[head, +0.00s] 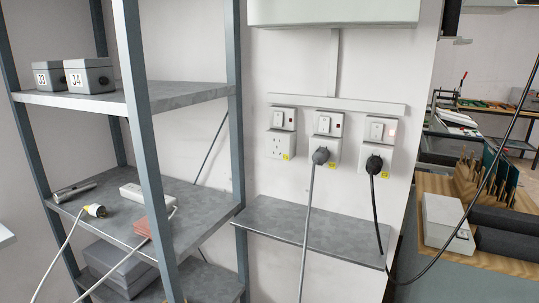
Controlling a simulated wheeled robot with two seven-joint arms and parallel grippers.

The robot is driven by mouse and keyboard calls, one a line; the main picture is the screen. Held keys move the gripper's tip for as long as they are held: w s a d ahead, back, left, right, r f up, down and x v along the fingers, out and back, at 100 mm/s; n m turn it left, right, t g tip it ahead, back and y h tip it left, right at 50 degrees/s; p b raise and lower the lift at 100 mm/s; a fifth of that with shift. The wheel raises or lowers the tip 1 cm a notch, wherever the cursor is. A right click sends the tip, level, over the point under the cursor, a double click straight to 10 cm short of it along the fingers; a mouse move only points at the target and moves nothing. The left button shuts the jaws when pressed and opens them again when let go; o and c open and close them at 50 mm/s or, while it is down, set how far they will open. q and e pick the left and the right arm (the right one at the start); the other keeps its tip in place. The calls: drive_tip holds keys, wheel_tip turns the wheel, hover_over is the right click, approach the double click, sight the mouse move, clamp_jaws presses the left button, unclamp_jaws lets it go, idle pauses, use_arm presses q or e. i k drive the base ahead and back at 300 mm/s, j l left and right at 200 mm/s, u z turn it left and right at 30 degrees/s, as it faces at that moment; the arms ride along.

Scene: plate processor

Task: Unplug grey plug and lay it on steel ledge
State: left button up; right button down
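The grey plug (320,155) sits in the middle wall socket (326,124), and its grey cord hangs straight down in front of the steel ledge. The steel ledge (345,238) is a bare grey shelf fixed to the wall below the sockets. A black plug (374,164) sits in the right socket (380,130), with its black cord curving down and off to the right. The left socket (281,119) holds no plug. Neither of my grippers shows in the head view.
A metal shelf rack stands at left, its blue-grey post (235,125) beside the ledge. It holds grey boxes (89,76), a white power strip (145,195) and a yellow-ringed connector (95,210). A wooden bench with a white box (446,222) is at right. The ledge top is clear.

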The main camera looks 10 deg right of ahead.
sight(322, 155)
drive_tip(key=z, duration=0.3)
drive_tip(key=i+j+z, duration=0.1)
drive_tip(key=j+z, duration=0.3)
drive_tip(key=j, duration=0.15)
drive_tip(key=j+z, duration=0.4)
drive_tip(key=j, duration=0.2)
drive_tip(key=j+z, duration=0.1)
drive_tip(key=j, duration=1.25)
